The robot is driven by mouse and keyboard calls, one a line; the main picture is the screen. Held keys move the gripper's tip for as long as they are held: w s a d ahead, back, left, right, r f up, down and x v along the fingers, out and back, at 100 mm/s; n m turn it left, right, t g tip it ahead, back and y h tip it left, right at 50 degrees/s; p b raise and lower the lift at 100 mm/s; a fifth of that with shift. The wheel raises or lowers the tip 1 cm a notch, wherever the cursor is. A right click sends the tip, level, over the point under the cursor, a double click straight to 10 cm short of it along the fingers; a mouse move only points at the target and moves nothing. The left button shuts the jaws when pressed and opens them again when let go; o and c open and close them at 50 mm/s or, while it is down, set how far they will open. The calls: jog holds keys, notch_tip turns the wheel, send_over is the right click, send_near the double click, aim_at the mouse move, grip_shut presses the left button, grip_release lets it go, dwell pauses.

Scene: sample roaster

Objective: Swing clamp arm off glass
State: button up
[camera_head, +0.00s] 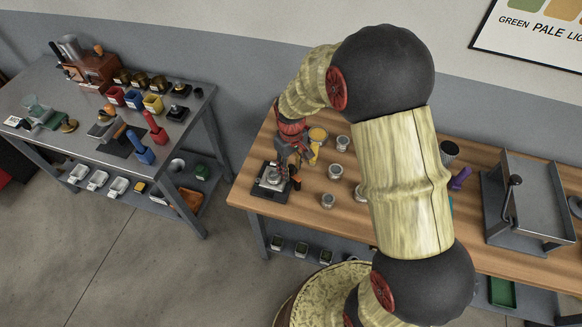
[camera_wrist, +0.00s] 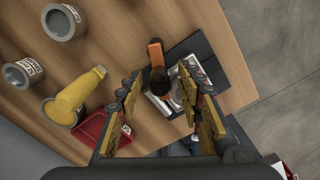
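A dark square base (camera_wrist: 197,50) carries a silvery metal fixture (camera_wrist: 190,82) near the table's front edge; the base also shows in the head view (camera_head: 268,196). A short orange handle (camera_wrist: 155,52) with a dark rounded end stands at the fixture, apparently the clamp arm. The glass cannot be made out clearly. My gripper (camera_wrist: 158,74) is open above the fixture, its yellow-padded fingers on either side of the handle's dark end. I cannot tell whether either finger touches it. In the head view my gripper (camera_head: 287,160) hangs just above the base.
A grey tray stand (camera_head: 530,190) is at the table's right. A steel table (camera_head: 60,135) with tools stands apart at left.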

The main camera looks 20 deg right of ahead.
grip_shut()
dwell(0.7)
